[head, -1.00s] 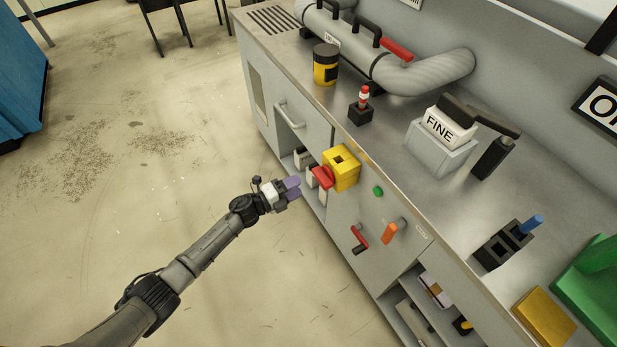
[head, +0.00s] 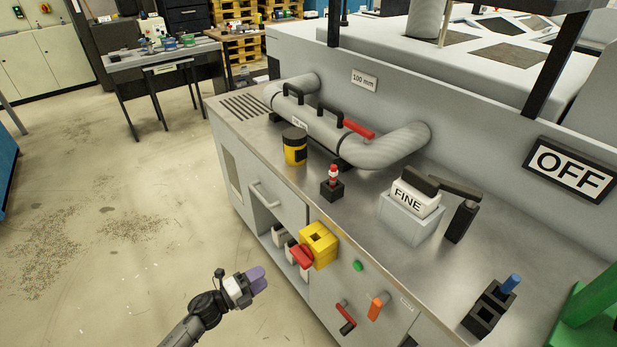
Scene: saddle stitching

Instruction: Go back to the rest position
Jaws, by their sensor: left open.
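My left gripper (head: 256,281) is at the lower middle of the head view, with purple fingertips. It is open and appears empty, in front of the machine cabinet. The yellow box with a red knob (head: 318,245) is on the cabinet front, to the right of and above the gripper. A visible gap in the picture separates the fingertips from the red knob. My right gripper is not in view.
The metal counter (head: 365,205) carries a yellow-black canister (head: 294,148), a red-white piece on a black block (head: 332,180), a FINE block (head: 411,208) and a black holder with a blue peg (head: 490,306). Red (head: 345,318) and orange (head: 377,307) handles stick out from the front. Floor at left is clear.

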